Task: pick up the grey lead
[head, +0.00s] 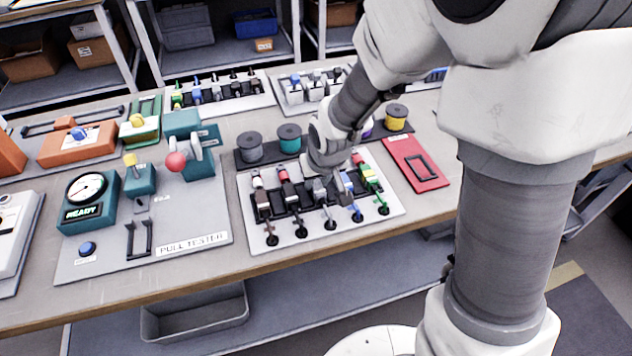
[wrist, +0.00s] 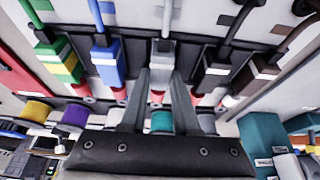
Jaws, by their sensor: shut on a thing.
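The grey lead (wrist: 162,52) is in the middle of the row in the wrist view, its grey connector body between my two fingers. It also shows in the head view (head: 319,188), partly hidden by my gripper. My gripper (wrist: 162,76) is shut on the grey lead. In the head view my gripper (head: 335,183) is over the lead rack (head: 247,222), coming from the back right. The grey lead still stands in line with its neighbours; I cannot tell whether it is lifted at all.
Close beside it are the blue lead (wrist: 107,62) and a black lead (wrist: 218,66). The green lead (wrist: 60,62) and a brown lead (wrist: 262,75) are at the ends. Spools (head: 289,137) stand behind the rack. A pull tester (head: 190,232) is left, a red plate (head: 417,165) right.

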